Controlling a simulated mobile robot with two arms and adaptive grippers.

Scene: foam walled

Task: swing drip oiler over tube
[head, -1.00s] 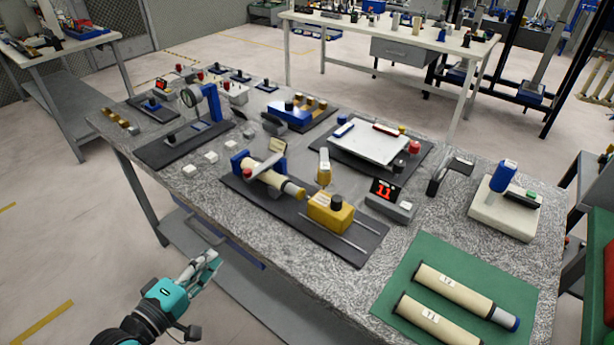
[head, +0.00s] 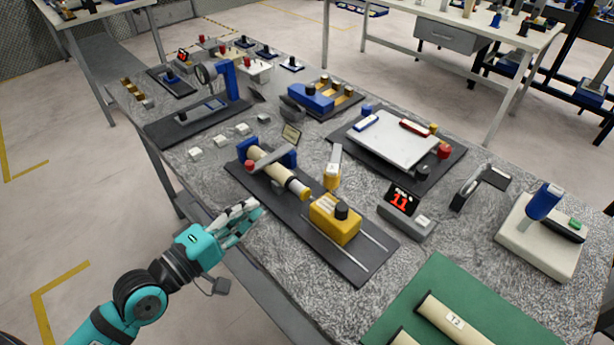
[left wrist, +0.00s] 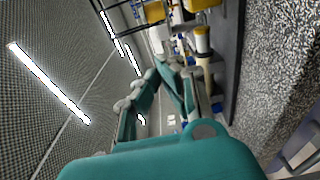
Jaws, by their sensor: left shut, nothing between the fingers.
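A cream tube (head: 273,173) lies along a dark base plate (head: 298,232), between blue supports. A grey lever with a red knob (head: 250,165) crosses above it. A small yellow upright piece with a pale top (head: 332,170), which may be the drip oiler, stands just right of the tube, apart from it. My left gripper (head: 252,212) is shut and empty at the table's front edge, left of the base plate. In the left wrist view its fingers (left wrist: 166,75) meet; the tube (left wrist: 202,40) shows beyond. My right gripper is not seen.
A red-digit display (head: 403,203) stands right of the plate. A white plate on a dark base (head: 395,138) lies behind. A green mat (head: 450,290) with labelled tubes is at front right. Small white blocks (head: 219,141) sit left of the plate.

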